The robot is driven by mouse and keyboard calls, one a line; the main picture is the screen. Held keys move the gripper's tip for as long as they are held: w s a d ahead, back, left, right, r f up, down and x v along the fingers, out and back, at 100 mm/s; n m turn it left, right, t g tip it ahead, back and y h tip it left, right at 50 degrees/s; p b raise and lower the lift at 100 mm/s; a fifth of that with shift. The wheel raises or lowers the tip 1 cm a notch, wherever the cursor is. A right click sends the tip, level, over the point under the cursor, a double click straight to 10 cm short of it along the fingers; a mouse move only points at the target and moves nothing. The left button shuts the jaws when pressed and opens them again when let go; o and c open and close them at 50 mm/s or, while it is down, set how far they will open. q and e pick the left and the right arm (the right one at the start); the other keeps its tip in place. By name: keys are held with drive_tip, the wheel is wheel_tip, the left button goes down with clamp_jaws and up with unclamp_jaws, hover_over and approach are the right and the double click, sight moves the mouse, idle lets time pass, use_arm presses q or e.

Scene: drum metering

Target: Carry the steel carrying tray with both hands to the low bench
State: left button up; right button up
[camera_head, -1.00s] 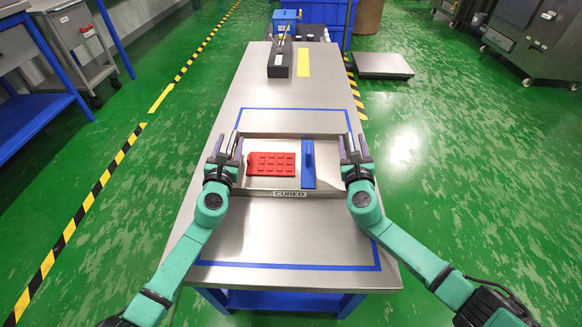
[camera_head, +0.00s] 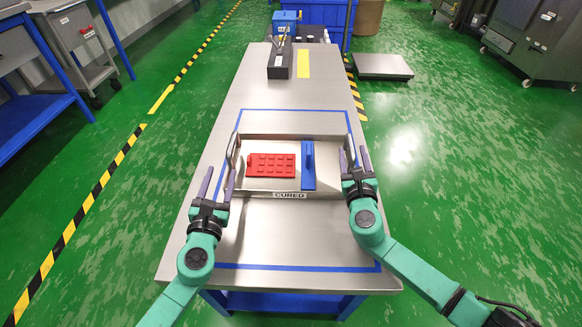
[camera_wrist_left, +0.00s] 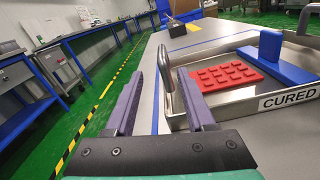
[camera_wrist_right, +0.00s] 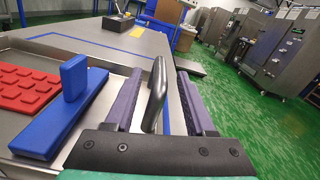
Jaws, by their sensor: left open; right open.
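The steel carrying tray (camera_head: 258,190), labelled CURED, sits flat inside a blue tape outline on a steel-topped bench (camera_head: 275,243) with a blue frame. It holds a red moulded slab (camera_head: 271,165) and a blue piece with an upright grip (camera_head: 308,170). I cannot tell whether that bench is the low bench.
A black block (camera_head: 279,62) and a yellow strip (camera_head: 303,63) are at the bench's far end. A blue bin (camera_head: 322,20) stands behind it. A grey floor platform (camera_head: 383,66) is at the far right.

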drive_tip(key=s, duration=0.7)
drive_tip(key=shift+s+a, duration=0.2)
drive_tip(key=shift+s, duration=0.15)
